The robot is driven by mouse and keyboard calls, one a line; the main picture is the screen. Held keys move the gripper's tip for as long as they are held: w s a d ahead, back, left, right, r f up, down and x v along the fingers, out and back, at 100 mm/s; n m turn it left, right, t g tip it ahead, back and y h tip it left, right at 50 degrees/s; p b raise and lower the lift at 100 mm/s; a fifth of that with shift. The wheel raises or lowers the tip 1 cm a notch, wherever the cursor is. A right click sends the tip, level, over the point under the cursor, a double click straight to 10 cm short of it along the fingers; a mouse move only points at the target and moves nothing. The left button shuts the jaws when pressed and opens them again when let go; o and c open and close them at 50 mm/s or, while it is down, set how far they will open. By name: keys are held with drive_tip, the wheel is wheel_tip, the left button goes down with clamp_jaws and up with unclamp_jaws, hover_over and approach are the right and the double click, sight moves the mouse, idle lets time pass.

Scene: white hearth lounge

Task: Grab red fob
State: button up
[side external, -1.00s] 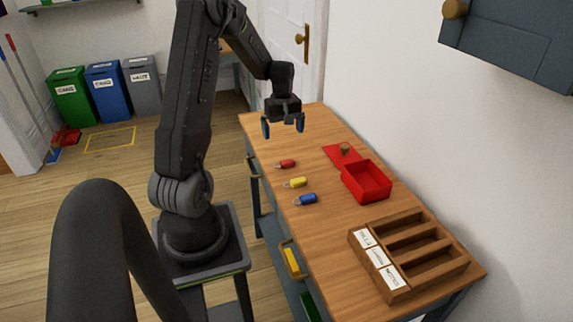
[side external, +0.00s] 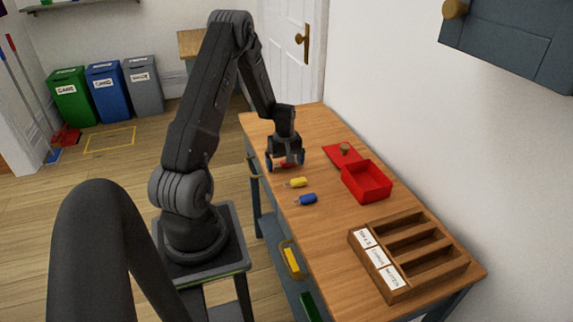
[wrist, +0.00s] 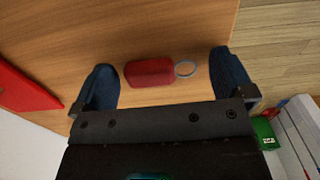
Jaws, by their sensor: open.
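The red fob (wrist: 150,72) lies flat on the wooden table, with its metal ring (wrist: 185,69) toward the right in the wrist view. My gripper (wrist: 163,82) is open, with one blue fingertip beyond each end of the fob. The fob appears between the fingers and slightly ahead of them, and neither finger visibly touches it. In the side external view my gripper (side external: 286,165) is low over the table and the red fob (side external: 286,164) is partly hidden behind it.
A yellow fob (side external: 297,183) and a blue fob (side external: 307,199) lie nearby on the table (side external: 330,228). A red open box (side external: 366,186) and red lid-like sheet (side external: 336,153) with a small knob stand to the right. A wooden slotted tray (side external: 440,270) is at the near end.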

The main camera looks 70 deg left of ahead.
drive_tip(key=c, duration=0.9)
drive_tip(key=shift+o, duration=0.2)
drive_tip(key=shift+r, duration=0.1)
